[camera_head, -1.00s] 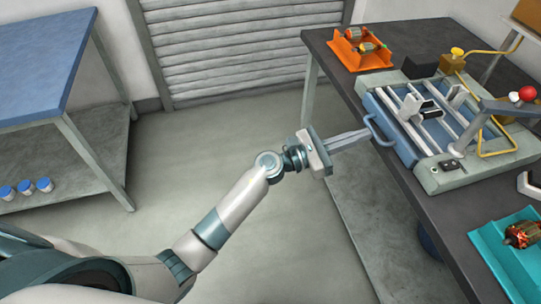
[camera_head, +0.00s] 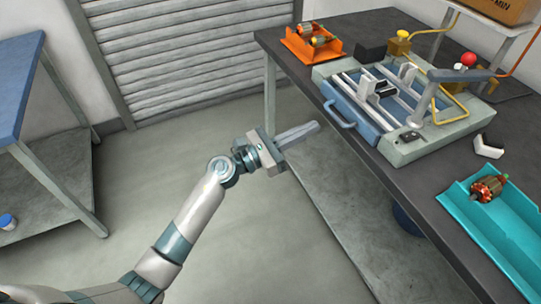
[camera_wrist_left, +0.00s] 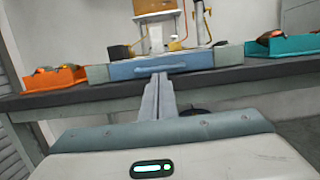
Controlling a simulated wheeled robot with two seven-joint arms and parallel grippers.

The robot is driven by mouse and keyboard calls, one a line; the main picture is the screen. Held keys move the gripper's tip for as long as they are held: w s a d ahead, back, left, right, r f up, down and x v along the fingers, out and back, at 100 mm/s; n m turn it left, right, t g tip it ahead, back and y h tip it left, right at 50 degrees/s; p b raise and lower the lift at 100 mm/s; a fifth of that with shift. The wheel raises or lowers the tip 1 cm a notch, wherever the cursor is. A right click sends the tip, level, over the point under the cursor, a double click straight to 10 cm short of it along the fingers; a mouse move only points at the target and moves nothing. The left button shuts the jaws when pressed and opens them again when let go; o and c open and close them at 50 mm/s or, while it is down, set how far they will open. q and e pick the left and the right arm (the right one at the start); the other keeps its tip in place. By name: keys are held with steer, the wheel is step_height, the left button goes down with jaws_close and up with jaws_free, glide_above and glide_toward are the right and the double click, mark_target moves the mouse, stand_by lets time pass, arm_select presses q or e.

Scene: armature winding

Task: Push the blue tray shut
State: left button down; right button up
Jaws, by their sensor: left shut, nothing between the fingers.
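The blue tray (camera_head: 352,117) is in the front of the grey winding machine (camera_head: 405,150) on the dark table. My left gripper (camera_head: 316,126) is shut and empty. Its fingertips point at the handle, with a small gap between them in the head view. In the wrist view the fingertips (camera_wrist_left: 159,76) overlap the area just below the handle. My right gripper is not in view.
An orange bin (camera_head: 312,46) with armatures stands at the table's far end. A teal tray (camera_head: 490,225) with one armature (camera_head: 488,187) lies at the near right. A white bracket (camera_head: 487,147) lies beside the machine.

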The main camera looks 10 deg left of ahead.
arm_select(q)
steer(key=b+v, duration=0.2)
steer(key=v, duration=0.7)
steer(key=shift+s+a, duration=0.2)
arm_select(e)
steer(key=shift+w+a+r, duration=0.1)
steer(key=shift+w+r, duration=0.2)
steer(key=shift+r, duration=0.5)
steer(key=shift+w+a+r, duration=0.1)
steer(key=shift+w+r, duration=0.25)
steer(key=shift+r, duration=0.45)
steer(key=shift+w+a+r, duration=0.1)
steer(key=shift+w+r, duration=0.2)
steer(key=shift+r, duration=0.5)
arm_select(q)
steer(key=shift+f, duration=0.15)
